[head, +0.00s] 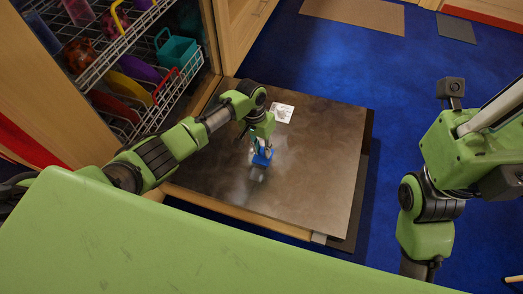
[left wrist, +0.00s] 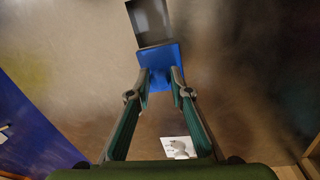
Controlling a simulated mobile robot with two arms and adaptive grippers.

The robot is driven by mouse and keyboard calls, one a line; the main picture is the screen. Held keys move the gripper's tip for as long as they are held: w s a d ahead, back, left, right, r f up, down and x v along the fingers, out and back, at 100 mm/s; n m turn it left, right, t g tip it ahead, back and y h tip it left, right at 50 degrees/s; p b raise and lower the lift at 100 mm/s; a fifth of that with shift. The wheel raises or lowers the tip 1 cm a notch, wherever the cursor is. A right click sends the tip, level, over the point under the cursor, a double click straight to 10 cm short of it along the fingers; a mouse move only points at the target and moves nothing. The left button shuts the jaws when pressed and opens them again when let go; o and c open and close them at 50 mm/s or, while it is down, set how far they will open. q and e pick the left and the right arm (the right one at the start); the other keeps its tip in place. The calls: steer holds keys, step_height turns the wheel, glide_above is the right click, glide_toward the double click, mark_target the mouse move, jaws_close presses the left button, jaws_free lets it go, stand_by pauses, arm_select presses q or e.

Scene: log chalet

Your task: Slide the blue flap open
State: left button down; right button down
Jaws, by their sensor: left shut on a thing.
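The blue flap (head: 263,158) sits on the brown metallic inner face of a lowered door (head: 320,170). In the left wrist view the blue flap (left wrist: 160,56) lies between and just beyond my fingertips. A dark square compartment (left wrist: 150,20) shows uncovered at the flap's far side. My left gripper (head: 260,149) points down at the flap, and in the left wrist view its fingers (left wrist: 160,80) are shut on the flap's near part. The exact contact is partly hidden by the fingertips. My right arm is at the right of the head view; its gripper is out of sight.
Wire racks (head: 150,75) with coloured dishes and a teal basket (head: 176,52) stand at the upper left. A white label (head: 282,112) is on the door behind my left gripper. Blue carpet (head: 330,65) with flat mats lies beyond the door.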

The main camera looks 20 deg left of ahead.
arm_select(q)
steer(key=c, duration=1.8)
jaws_free()
steer(key=r, duration=0.4)
steer(key=a+r, duration=0.1)
steer(key=r, duration=0.7)
steer(key=shift+w+a, duration=0.2)
steer(key=shift+a, duration=0.15)
